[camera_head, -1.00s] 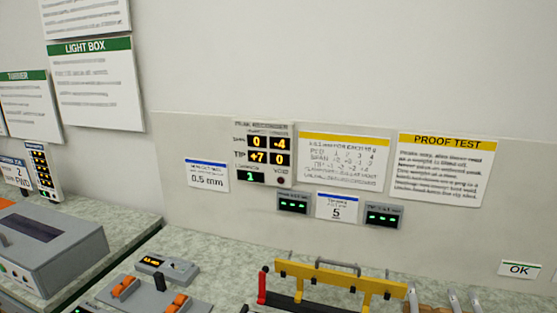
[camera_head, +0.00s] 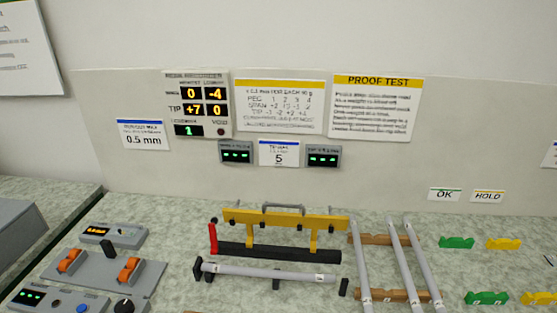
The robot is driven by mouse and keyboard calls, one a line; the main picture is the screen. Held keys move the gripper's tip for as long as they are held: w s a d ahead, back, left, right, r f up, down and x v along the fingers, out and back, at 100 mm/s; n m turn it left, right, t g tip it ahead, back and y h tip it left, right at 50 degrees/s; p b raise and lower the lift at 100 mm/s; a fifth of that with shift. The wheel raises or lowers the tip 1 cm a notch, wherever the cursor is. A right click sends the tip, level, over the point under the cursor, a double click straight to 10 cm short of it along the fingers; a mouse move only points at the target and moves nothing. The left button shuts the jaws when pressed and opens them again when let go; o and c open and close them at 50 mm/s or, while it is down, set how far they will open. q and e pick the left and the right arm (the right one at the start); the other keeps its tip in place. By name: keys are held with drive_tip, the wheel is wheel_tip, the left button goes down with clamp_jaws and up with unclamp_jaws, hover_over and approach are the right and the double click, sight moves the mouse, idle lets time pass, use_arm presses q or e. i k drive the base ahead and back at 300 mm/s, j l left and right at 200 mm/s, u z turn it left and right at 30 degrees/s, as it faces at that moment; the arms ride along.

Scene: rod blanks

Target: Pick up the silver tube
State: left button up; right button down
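A silver-grey tube (camera_head: 270,272) lies roughly crosswise on small black supports in front of a yellow-and-black fixture (camera_head: 285,220). Three more silver-grey tubes, a left one (camera_head: 359,262), a middle one (camera_head: 401,262) and a right one (camera_head: 424,262), lie lengthwise side by side across two wooden rests (camera_head: 380,240). I cannot tell which of these the task means. The near ends of the three tubes run close to the bottom edge of the picture. Neither of my grippers is in view.
A grey control panel with orange rockers (camera_head: 100,272) stands at the left, with a small display box (camera_head: 114,235) behind it. Green pieces (camera_head: 456,242) and yellow pieces (camera_head: 503,243) sit at the right. A wall with signs, including PROOF TEST (camera_head: 375,107), closes off the back.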

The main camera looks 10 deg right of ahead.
sight(205, 267)
drive_tip(key=j+z, duration=0.2)
drive_tip(key=j, duration=0.45)
drive_tip(key=j+z, duration=0.25)
drive_tip(key=j, duration=0.35)
drive_tip(key=k+j+z, duration=0.2)
drive_tip(key=j, duration=0.4)
